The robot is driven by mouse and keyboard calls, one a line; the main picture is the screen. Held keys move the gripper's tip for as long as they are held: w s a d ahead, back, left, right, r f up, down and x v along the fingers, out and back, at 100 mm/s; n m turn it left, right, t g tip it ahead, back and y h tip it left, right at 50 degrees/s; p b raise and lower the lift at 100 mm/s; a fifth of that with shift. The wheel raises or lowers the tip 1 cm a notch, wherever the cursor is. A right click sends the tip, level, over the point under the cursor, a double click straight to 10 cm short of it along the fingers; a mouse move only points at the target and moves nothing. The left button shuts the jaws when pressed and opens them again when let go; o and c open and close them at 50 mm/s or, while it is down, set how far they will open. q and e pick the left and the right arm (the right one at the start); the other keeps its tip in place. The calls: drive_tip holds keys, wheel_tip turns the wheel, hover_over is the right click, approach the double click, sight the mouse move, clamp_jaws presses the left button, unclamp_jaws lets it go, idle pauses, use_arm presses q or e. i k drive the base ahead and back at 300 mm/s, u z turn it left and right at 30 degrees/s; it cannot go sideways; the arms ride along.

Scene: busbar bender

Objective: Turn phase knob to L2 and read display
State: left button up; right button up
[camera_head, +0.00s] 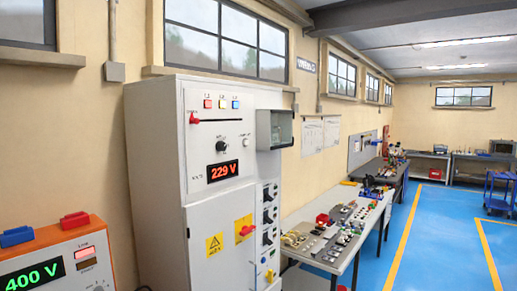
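A tall light grey cabinet (160,150) stands against the wall in the head view. Its display (222,171) reads 229 V in red. Above it are a red, a blue and a yellow-white square lamp (222,104) with small labels. Several dark knobs (268,216) are on the narrow side panel. I cannot tell which is the phase knob or its setting. Neither gripper is in view.
An orange unit (40,243) showing 400 V in green stands at front left. A workbench (335,268) with parts extends right of the cabinet. Blue floor (420,250) with yellow lines is clear at right; a blue cart (500,192) stands farther back.

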sight(221, 146)
drive_tip(key=z, duration=0.2)
drive_tip(key=i, duration=1.35)
drive_tip(key=u, duration=0.85)
